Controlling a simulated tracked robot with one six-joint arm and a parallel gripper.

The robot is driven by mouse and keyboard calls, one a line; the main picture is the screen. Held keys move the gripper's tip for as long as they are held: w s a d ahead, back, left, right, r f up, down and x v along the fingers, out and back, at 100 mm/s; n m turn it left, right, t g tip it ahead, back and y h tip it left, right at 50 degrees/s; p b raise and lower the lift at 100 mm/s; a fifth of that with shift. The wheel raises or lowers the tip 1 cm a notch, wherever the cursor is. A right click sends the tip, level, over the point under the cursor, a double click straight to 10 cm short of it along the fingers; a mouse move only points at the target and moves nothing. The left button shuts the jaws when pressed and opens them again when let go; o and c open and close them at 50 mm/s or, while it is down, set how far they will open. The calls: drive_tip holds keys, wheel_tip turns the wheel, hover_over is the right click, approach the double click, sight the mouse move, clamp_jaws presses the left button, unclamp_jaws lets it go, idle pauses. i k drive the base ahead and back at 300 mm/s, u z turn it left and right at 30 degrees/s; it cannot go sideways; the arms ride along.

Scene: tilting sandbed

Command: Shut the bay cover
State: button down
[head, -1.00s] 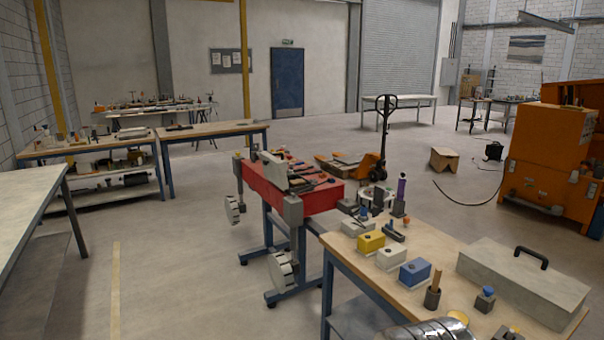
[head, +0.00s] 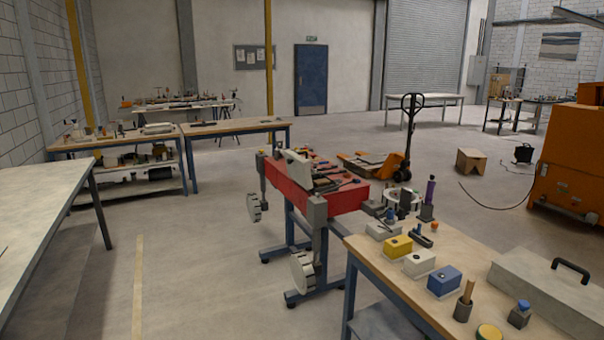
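A red machine body (head: 338,199) on a dark blue wheeled stand (head: 290,235) stands mid-picture in the head view. A light grey plate (head: 298,168) stands tilted up on its top and looks like a raised bay cover. Small dark parts lie on the red top beside the plate. The far side of the plate and the inside of any bay are hidden. My gripper is not in the head view.
A workbench (head: 408,275) at the right front holds several boxes, a cup and a long grey case (head: 555,292). A bare table (head: 45,200) stands at left. Floor (head: 195,255) between is clear. An orange pallet truck (head: 385,165) stands behind the red body.

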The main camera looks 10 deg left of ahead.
sight(298, 167)
drive_tip(key=u, duration=0.05)
drive_tip(key=i, duration=1.2)
drive_tip(key=u, duration=0.65)
drive_tip(key=i, duration=1.35)
drive_tip(key=u, duration=0.65)
drive_tip(key=i, duration=0.7)
drive_tip(key=u, duration=0.3)
